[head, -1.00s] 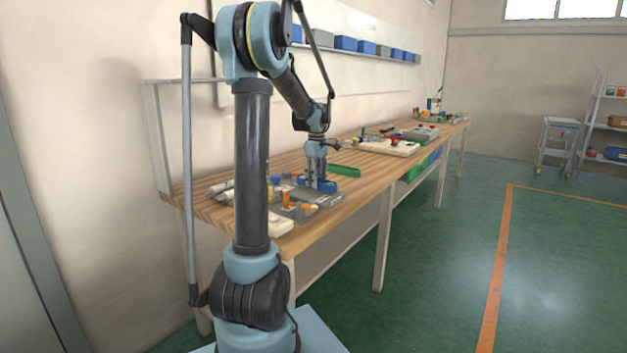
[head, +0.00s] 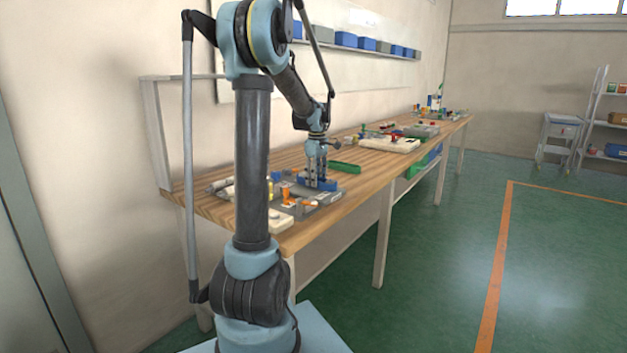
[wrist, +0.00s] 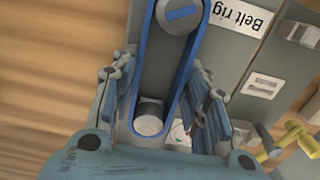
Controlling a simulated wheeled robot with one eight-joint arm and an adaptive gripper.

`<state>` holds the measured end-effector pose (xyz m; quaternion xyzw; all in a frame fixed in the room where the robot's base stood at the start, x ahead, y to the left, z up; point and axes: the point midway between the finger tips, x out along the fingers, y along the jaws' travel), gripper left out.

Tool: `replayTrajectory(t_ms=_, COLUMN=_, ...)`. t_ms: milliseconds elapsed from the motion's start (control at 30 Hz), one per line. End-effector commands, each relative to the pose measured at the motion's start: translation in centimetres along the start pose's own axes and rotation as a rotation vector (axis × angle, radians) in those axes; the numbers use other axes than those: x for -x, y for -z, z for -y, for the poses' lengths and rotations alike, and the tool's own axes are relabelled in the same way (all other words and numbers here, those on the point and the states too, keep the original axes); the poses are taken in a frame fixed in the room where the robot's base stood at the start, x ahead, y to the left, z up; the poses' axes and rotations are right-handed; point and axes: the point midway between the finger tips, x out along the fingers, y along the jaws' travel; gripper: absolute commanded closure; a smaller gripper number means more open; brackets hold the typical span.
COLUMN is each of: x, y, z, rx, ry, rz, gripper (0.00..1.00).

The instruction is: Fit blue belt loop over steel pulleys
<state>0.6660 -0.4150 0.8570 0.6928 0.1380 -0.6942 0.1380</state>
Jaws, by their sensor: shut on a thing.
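The blue belt loop (wrist: 188,75) is a long upright oval in the wrist view. It encircles the upper steel pulley (wrist: 178,16), a round disc with a blue bar on its face, and runs down around the lower steel pulley (wrist: 149,120). I cannot tell whether it is seated on either pulley. My gripper (wrist: 163,80) has one finger on each outer side of the belt and is shut on it. In the head view, my gripper (head: 317,172) points down at the blue belt (head: 317,185) on the bench.
The grey belt rig plate (wrist: 222,60) carries a "Belt rig" label. A yellow fitting (wrist: 290,140) stands to the right. On the wooden bench (head: 222,207), a green tray (head: 345,167) lies behind the gripper, and orange parts (head: 287,193) lie at its left.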

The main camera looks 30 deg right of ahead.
Motion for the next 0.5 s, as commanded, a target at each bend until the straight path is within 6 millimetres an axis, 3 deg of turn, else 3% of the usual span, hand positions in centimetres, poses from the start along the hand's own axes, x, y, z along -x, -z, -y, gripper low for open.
replayTrajectory(t_ms=167, x=0.0, y=-0.01, z=0.0, rx=0.0, ry=0.0, rz=0.0, gripper=0.77)
replayTrajectory(t_ms=200, x=0.0, y=-0.01, z=0.0, rx=0.0, ry=0.0, rz=0.0, gripper=0.49)
replayTrajectory(t_ms=267, x=0.0, y=-0.01, z=0.0, rx=0.0, ry=0.0, rz=0.0, gripper=0.35)
replayTrajectory(t_ms=500, x=0.0, y=-0.02, z=0.0, rx=0.0, ry=0.0, rz=0.0, gripper=0.35)
